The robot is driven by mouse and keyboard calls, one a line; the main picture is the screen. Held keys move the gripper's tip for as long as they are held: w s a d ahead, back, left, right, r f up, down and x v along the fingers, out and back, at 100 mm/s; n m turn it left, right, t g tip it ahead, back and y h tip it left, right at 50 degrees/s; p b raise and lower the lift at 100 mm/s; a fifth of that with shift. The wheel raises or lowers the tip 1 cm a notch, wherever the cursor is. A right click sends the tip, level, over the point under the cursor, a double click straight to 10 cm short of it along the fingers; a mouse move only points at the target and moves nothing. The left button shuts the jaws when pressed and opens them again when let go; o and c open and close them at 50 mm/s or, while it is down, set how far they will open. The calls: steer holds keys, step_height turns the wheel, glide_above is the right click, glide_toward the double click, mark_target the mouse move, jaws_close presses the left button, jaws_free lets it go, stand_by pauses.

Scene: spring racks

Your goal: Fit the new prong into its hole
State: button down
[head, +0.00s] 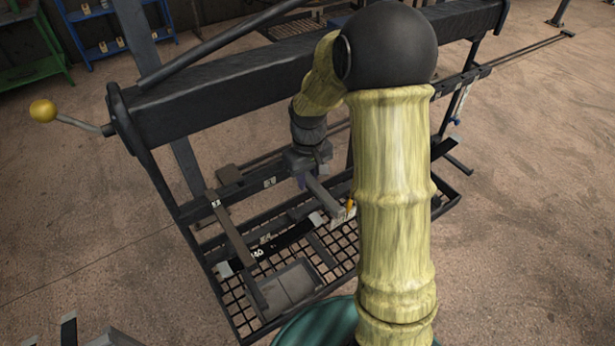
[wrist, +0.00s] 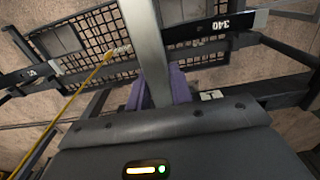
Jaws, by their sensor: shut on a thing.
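My gripper (head: 306,180) is shut on the new prong (head: 325,198), a plain grey square bar. In the wrist view the purple fingers of my gripper (wrist: 158,92) close on both sides of the prong (wrist: 145,40). The prong runs away from the fingers, over the mesh shelf. In the head view it slants down to the right, in front of a dark rail of the rack (head: 235,190). I cannot make out the prong's hole in either view. My arm covers the right part of the rack.
A black bar marked 340 (wrist: 195,30) crosses below the prong. A mesh shelf (head: 325,262) holds a grey tray (head: 288,284). A thin yellow rod (wrist: 72,92) runs at the left in the wrist view. A yellow-knobbed lever (head: 43,110) sticks out left.

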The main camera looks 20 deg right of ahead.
mark_target(308, 175)
steer(key=shift+f+b, duration=0.35)
steer(key=shift+f, duration=0.2)
steer(key=c, duration=1.2)
jaws_free()
steer(key=shift+o, duration=0.2)
step_height(308, 175, up, 17)
steer(key=b, duration=0.3)
steer(key=shift+r, duration=0.2)
steer(key=shift+w, duration=0.1)
